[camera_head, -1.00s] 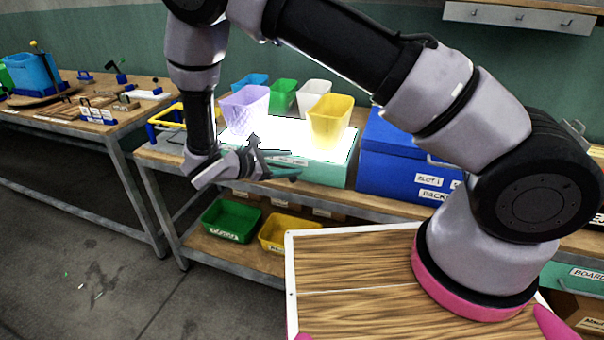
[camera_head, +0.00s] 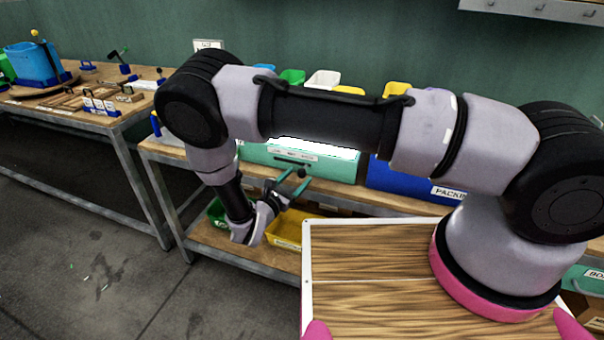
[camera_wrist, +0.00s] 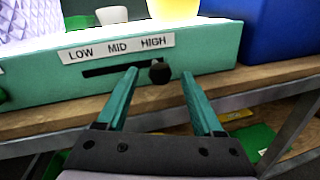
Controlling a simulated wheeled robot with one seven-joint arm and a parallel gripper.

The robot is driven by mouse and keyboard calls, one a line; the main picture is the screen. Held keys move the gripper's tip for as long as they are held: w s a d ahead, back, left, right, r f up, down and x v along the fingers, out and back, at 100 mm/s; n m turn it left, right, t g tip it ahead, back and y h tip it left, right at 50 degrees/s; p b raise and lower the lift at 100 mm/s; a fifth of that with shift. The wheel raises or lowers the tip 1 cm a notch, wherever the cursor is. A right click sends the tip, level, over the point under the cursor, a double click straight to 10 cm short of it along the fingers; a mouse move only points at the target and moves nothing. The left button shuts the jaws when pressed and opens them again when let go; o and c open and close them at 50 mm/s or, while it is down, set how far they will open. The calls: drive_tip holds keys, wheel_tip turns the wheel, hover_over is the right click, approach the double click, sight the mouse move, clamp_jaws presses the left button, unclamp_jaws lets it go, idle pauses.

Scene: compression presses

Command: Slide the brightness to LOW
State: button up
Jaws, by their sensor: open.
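A teal light box (camera_head: 343,170) with a glowing white top stands on the bench. In the wrist view its front (camera_wrist: 215,52) carries a white label (camera_wrist: 118,48) reading LOW, MID, HIGH from left to right. Below the label is a dark slot (camera_wrist: 108,68) with a black round slider knob (camera_wrist: 160,72) at its right end, under HIGH. My gripper (camera_wrist: 159,74) is open with teal fingers, one on each side of the knob in this view. I cannot tell whether a finger touches it. In the head view my gripper (camera_head: 294,180) is in front of the box.
A blue box (camera_wrist: 281,30) stands right of the light box. The wooden bench edge (camera_wrist: 50,120) runs below the slot. A yellow bin (camera_head: 285,230) and a green bin (camera_head: 215,214) sit on the lower shelf.

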sight(299, 176)
drive_tip(key=shift+x, duration=1.55)
drive_tip(key=shift+c, duration=0.2)
clamp_jaws()
